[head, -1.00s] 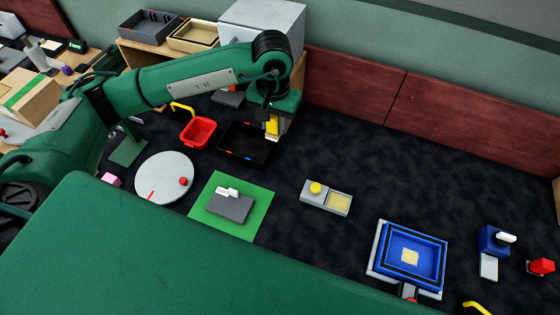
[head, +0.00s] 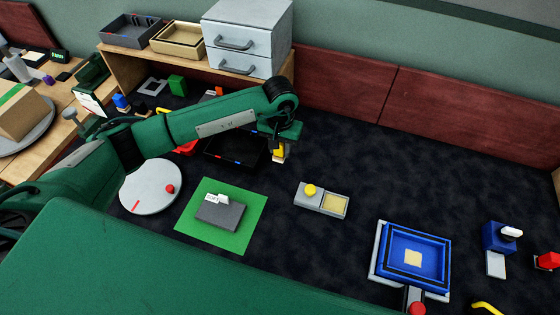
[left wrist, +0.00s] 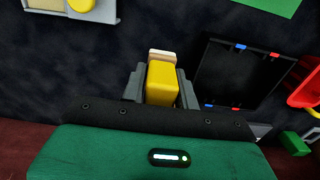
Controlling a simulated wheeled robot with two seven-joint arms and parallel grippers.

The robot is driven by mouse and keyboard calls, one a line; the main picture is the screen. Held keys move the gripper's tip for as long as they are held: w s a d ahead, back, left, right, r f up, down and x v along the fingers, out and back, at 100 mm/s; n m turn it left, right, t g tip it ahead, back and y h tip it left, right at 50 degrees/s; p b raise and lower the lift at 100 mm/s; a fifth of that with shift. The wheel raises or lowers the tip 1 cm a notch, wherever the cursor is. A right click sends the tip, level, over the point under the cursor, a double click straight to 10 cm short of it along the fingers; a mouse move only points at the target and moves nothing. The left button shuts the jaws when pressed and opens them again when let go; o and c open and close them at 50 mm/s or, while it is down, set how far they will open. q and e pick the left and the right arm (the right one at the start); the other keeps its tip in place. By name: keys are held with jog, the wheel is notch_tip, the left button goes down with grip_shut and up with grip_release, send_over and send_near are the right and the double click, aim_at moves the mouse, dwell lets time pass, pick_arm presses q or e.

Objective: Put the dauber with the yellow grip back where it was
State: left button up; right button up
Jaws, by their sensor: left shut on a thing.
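The dauber with the yellow grip (head: 279,152) is in my left gripper (head: 281,147), hanging to the right of the black tray in the head view. The left wrist view shows the yellow grip (left wrist: 162,84) between the two grey fingers of the left gripper (left wrist: 161,88), with a pale pad beyond it. The black tray (head: 222,160) has red and blue marks on its edges and is partly hidden by my left arm. My right gripper is not in view.
A grey block with a yellow knob and pale pad (head: 321,199) lies nearer. A green mat (head: 190,220) bears a dark block. A grey turntable (head: 150,187) is at left, a blue tray (head: 410,257) at right. Dark floor is clear right of my gripper.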

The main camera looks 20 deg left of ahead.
aim_at(280, 156)
pick_arm(q)
notch_tip(280, 156, down, 4)
jog(key=shift+f+p, duration=0.2)
jog(key=shift+p, duration=0.1)
notch_tip(280, 156, down, 3)
jog(key=shift+f+p, duration=0.15)
jog(key=shift+p, duration=0.25)
jog(key=shift+f, duration=0.35)
jog(key=shift+f, duration=0.2)
jog(key=o, duration=1.1)
jog(key=shift+c, duration=0.2)
